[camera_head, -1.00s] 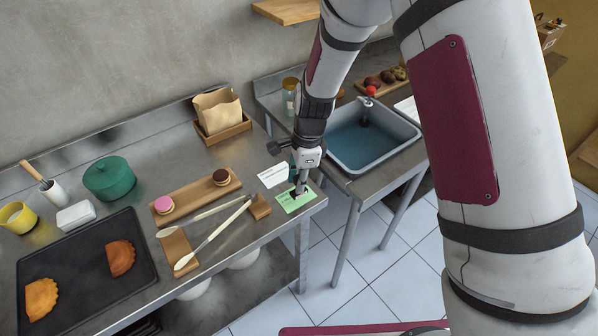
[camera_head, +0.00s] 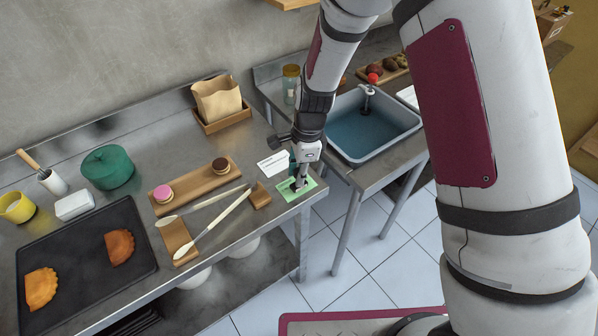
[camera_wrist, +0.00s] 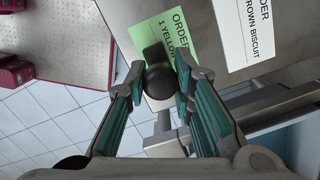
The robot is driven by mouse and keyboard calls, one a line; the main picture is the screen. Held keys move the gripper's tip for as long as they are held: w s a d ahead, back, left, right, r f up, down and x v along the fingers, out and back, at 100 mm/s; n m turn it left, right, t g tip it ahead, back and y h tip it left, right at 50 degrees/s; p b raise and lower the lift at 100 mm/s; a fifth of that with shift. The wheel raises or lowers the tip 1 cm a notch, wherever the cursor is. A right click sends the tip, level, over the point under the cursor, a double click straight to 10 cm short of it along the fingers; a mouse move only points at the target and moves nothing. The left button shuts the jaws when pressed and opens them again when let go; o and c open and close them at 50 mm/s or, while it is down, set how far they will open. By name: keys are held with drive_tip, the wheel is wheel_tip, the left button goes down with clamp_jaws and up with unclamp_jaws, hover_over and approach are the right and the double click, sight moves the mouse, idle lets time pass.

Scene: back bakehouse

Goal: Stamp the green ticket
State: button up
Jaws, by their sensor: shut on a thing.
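The green ticket (camera_wrist: 168,22) lies on the steel counter near its right front corner; it also shows in the head view (camera_head: 288,193). Its printed text reads "ORDER" and "1 YELLOW", the rest cut off or covered. My gripper (camera_wrist: 158,74) is shut on a dark stamp with a round black knob (camera_wrist: 160,84), held between the two green-padded fingers. In the head view my gripper (camera_head: 300,182) points down over the ticket. The stamp's dark base covers part of the ticket; I cannot tell whether it touches the paper.
A white order card (camera_head: 272,163) lies behind the ticket. A sink (camera_head: 338,160) is beyond the counter's right end.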

drive_tip(key=shift+f, duration=0.55)
idle(0.5)
idle(0.5)
drive_tip(key=shift+r+p, duration=1.1)
drive_tip(key=shift+r, duration=2.35)
